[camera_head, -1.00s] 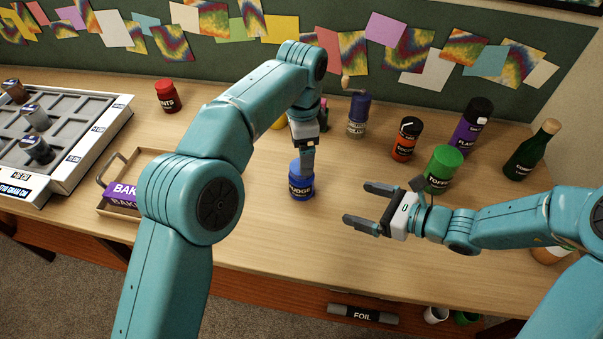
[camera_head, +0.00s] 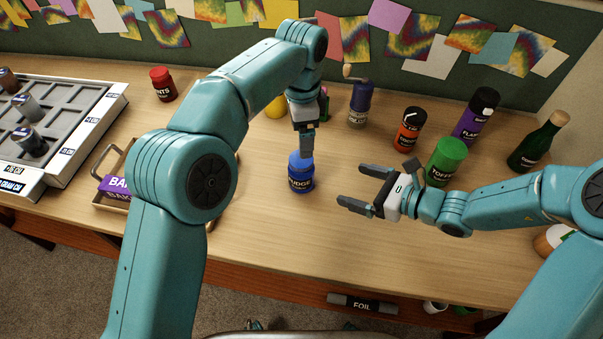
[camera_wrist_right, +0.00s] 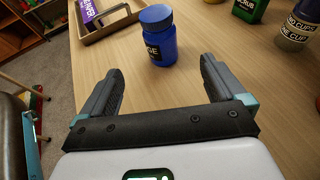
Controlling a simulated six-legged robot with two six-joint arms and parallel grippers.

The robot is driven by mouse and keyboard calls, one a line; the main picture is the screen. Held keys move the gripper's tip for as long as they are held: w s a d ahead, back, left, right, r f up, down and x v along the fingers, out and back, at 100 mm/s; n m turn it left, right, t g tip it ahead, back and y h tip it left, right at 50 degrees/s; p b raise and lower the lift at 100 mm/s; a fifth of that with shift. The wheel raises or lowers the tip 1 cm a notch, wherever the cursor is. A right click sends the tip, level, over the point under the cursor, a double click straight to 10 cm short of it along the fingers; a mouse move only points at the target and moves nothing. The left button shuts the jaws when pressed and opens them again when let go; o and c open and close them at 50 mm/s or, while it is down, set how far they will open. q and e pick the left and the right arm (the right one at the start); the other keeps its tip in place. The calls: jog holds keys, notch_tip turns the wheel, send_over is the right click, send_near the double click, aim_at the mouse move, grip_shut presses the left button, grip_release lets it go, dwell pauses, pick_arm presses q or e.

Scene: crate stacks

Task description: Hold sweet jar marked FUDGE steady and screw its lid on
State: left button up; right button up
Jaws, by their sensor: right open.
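The blue sweet jar marked FUDGE (camera_head: 300,182) stands upright on the table, and it also shows in the right wrist view (camera_wrist_right: 161,48). A blue lid (camera_wrist_right: 155,15) sits on its top; I cannot tell how tightly it is screwed. My left gripper (camera_head: 307,154) points down just over the lid. Its fingers are seen edge-on, so their opening is hidden. My right gripper (camera_head: 353,188) is open and empty, to the right of the jar, with its fingers pointing towards it. The jar stands beyond the fingertips (camera_wrist_right: 158,75) in the right wrist view.
A green TOFFEE jar (camera_head: 446,160) stands close behind my right gripper. The table in front of the jar is clear.

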aim_at(312, 172)
pick_arm(q)
jog(key=shift+w, duration=0.1)
pick_arm(e)
jog(key=x, duration=1.4)
jog(key=shift+w+a+f, duration=0.1)
jog(key=shift+w+a, duration=0.05)
jog(key=shift+a, duration=0.3)
jog(key=shift+w, duration=0.1)
jog(key=c, duration=1.8)
pick_arm(q)
jog(key=n, duration=0.5)
pick_arm(e)
grip_shut()
pick_arm(q)
jog(key=n, duration=0.5)
jog(key=shift+n, duration=0.3)
jog(key=n, duration=1.2)
